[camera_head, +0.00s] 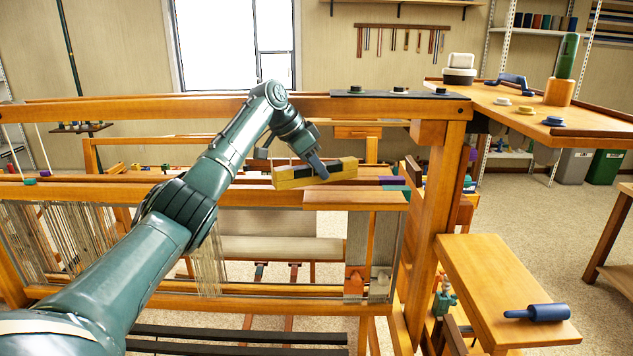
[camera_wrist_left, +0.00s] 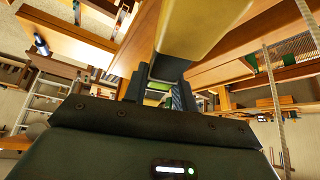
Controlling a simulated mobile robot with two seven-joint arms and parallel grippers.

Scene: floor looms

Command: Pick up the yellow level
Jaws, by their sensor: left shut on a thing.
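The yellow level (camera_head: 292,181) is a long bar with a yellow side and a dark top. It is at the middle of the head view, over the loom's beams. My left gripper (camera_head: 318,168) comes from above and is shut on it, near its right part. In the left wrist view the level (camera_wrist_left: 205,22) is large and close at the top, with my left gripper (camera_wrist_left: 160,92) just below it. I cannot tell whether the level touches the beam under it. My right gripper is in neither view.
The loom's upper beam (camera_head: 180,110) runs behind my arm, and a thick post (camera_head: 440,200) stands to the right. A wooden bench (camera_head: 490,285) at the lower right holds a blue roller (camera_head: 538,313). A shelf (camera_head: 590,125) with small items is at the upper right.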

